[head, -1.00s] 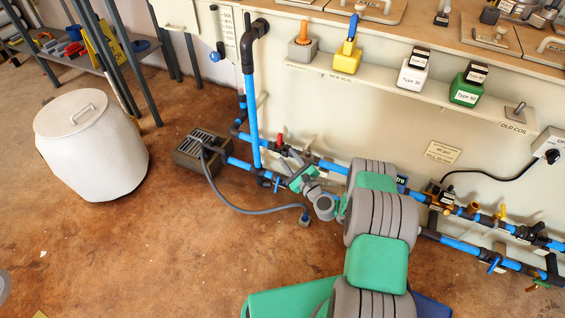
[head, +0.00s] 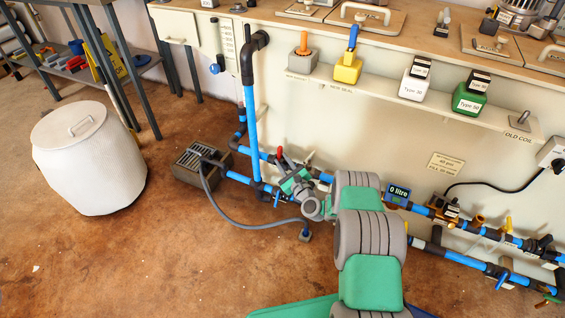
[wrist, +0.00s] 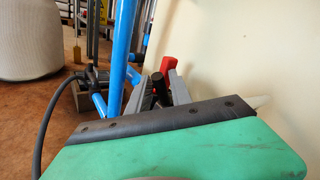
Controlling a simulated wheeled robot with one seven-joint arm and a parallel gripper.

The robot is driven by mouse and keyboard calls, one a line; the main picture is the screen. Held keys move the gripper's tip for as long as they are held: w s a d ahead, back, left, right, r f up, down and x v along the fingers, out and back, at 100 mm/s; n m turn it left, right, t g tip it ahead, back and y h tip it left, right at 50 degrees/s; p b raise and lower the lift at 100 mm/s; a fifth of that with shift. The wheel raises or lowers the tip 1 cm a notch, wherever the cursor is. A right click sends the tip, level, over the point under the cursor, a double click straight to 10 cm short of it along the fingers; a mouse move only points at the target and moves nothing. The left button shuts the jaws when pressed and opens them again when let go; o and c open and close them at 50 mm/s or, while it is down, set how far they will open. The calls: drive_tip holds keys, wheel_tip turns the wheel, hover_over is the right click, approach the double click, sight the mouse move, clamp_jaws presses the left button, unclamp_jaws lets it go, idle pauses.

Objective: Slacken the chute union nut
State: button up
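My gripper (wrist: 162,82) is low by the pipework in front of the cream panel. Its two grey fingers are apart in the wrist view, with a dark cylindrical fitting (wrist: 159,88) showing between or just beyond them. I cannot tell whether they touch it. A red handle (wrist: 168,63) stands just beyond the fingertips; the head view shows a red valve handle (head: 280,153) beside my gripper (head: 286,168). I cannot pick out the chute union nut for sure; it may be that dark fitting. My green wrist housing hides part of the pipework.
A blue upright pipe (head: 252,135) rises just left of my gripper. A grey box (head: 198,165) with a hose (head: 235,211) sits on the floor there. A white drum (head: 88,160) stands further left. More pipes with valves (head: 480,265) run right along the panel. The floor between is open.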

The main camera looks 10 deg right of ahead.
clamp_jaws()
drive_tip(key=shift+r, duration=0.1)
idle(1.0)
